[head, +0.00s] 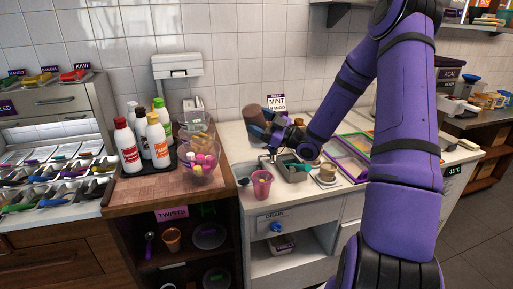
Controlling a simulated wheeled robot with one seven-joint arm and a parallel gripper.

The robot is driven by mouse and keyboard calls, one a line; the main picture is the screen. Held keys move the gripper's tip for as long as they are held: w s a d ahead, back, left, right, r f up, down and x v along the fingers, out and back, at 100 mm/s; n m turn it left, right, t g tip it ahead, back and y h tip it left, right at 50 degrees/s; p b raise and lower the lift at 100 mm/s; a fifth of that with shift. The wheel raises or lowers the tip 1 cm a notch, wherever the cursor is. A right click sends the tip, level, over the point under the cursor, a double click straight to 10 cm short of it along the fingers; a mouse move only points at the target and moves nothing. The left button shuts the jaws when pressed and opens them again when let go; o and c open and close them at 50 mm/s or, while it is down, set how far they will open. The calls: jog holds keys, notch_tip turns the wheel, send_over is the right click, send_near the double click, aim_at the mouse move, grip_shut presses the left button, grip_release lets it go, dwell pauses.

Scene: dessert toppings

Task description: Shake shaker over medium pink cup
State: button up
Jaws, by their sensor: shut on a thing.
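A brown cylindrical shaker (253,115) is held up in my gripper (264,124), tilted, in front of the tiled wall. My gripper's blue fingers are shut on the shaker's side. The pink cup (262,184) stands upright near the front left edge of the white counter (249,213). The shaker is higher in the picture than the cup and slightly to its left. I cannot tell whether it is straight above the cup. The shaker's openings and the cup's contents are too small to make out.
A clear bowl of colourful items (201,174) and several sauce bottles (126,146) stand on the wooden counter at left. A grey sink or tray (291,170) and a small container (327,174) are right of the cup. A green-and-purple frame (344,160) lies further right.

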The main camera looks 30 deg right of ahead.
aim_at(258, 142)
notch_tip(258, 142, down, 8)
dwell(0.4)
dwell(0.7)
jog(key=shift+r, duration=4)
notch_tip(258, 142, down, 8)
jog(key=shift+r, duration=0.1)
jog(key=shift+r, duration=3.95)
notch_tip(258, 142, down, 8)
jog(key=shift+f, duration=0.1)
